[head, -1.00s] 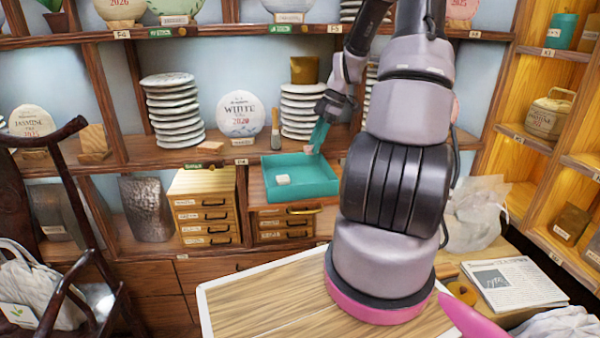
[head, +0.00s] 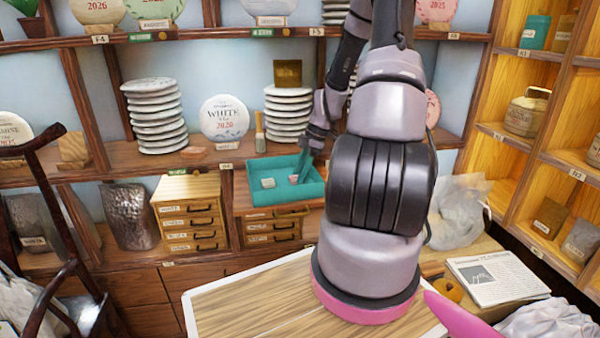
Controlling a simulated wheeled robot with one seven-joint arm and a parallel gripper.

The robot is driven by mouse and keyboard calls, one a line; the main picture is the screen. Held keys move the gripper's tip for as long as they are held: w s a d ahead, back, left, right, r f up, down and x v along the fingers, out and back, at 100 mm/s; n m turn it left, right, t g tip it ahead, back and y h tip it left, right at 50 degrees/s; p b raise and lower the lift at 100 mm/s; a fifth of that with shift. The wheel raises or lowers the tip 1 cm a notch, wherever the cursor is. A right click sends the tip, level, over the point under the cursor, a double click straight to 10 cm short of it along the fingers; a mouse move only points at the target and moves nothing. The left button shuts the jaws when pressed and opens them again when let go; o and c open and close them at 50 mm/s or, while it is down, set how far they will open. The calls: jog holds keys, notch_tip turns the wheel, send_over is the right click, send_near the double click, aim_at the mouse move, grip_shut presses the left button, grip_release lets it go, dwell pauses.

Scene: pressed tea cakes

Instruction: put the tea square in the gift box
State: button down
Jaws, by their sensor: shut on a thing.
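The gift box (head: 313,188) is a teal open-topped box on top of a small wooden drawer chest. A small pale square (head: 267,183) lies inside it, toward the left. My gripper (head: 295,178) reaches down into the box from the upper right with its teal fingers. It is shut on a small pale tea square (head: 293,180) just right of the other square. The held square is mostly hidden by the fingers, and I cannot tell whether it touches the box floor.
Stacks of pale round cakes (head: 154,115) and a "WHITE" display cake (head: 224,118) stand on the shelf behind. A second drawer chest (head: 190,215) is left of the box. A newspaper (head: 497,282) and a plastic bag (head: 458,212) are at the right.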

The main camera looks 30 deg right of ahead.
jog(key=shift+c, duration=1.8)
grip_release()
jog(key=shift+f, duration=0.1)
jog(key=v, duration=1.1)
jog(key=shift+d+r, duration=0.15)
jog(key=shift+r, duration=0.5)
jog(key=s+a+r+m+t+h, duration=0.1)
jog(key=s+a+r+m+h, duration=0.15)
jog(key=a+r+m, duration=0.35)
jog(key=s+a+r+m+t+h, duration=0.1)
jog(key=s+a+r+m, duration=0.2)
jog(key=a+r, duration=0.35)
jog(key=s+a+r+m+t+y, duration=0.1)
jog(key=s+a+r+m+t, duration=0.3)
jog(key=s+r+m, duration=0.6)
jog(key=s+a+r, duration=0.1)
jog(key=s+a, duration=0.1)
jog(key=s, duration=0.1)
jog(key=shift+a+r+m, duration=0.2)
jog(key=shift+r+m, duration=0.1)
jog(key=shift+m, duration=0.1)
